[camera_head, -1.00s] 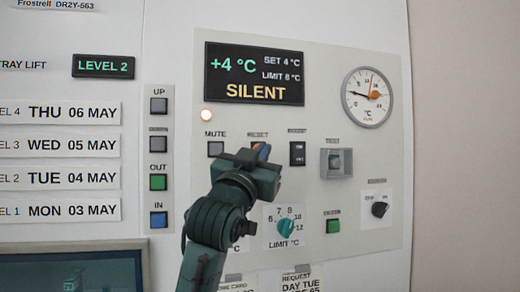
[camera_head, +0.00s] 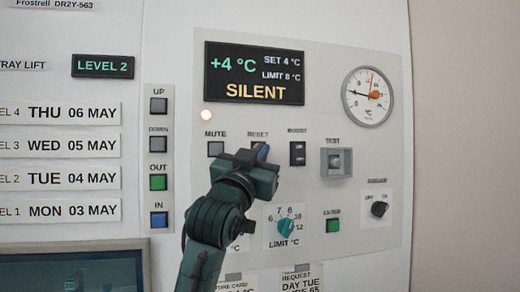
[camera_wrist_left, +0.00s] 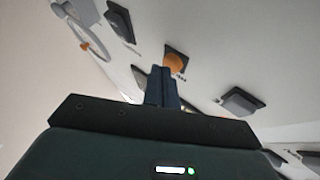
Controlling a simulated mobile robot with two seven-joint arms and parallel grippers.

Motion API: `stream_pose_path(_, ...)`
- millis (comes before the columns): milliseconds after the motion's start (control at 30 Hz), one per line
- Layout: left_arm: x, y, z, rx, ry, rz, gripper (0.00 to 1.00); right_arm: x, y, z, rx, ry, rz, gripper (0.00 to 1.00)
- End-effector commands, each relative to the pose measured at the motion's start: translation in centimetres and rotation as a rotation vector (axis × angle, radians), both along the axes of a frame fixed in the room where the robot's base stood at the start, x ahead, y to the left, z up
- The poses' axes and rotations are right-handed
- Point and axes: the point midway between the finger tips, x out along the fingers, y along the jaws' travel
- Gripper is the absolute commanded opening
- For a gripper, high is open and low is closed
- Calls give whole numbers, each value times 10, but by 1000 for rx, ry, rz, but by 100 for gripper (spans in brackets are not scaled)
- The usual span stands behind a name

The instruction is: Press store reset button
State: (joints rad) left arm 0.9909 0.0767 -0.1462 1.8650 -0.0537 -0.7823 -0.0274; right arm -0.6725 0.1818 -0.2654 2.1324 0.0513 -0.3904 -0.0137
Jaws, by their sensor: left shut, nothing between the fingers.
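The reset button (camera_wrist_left: 176,60) is orange in a dark square frame, just beyond my left fingertips in the left wrist view. Its RESET label (camera_head: 258,134) shows on the panel in the head view, where my gripper hides most of the button below. My left gripper (camera_head: 261,153) is shut and empty, its fingers pointing at the panel right below the label. In the wrist view the closed fingers (camera_wrist_left: 161,82) overlap the button's lower left edge. I cannot tell whether they touch it. My right gripper is not in view.
The grey mute button (camera_head: 215,149) is left of my gripper. A black rocker switch (camera_head: 297,153) and a framed test switch (camera_head: 336,162) are to its right. A teal limit knob (camera_head: 286,228) sits below. The display (camera_head: 254,74) above reads SILENT.

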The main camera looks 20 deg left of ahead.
Motion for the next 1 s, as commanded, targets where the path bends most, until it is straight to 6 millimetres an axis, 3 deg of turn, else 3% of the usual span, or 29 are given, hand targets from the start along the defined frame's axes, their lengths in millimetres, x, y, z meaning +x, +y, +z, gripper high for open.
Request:
stream_pose_path(600, 3, 2, 0, 0, 0, 1, 0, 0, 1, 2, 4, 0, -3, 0)
stream_pose_path(1000, -11, -7, -1, 0, 0, 0, 0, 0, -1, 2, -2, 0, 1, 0)
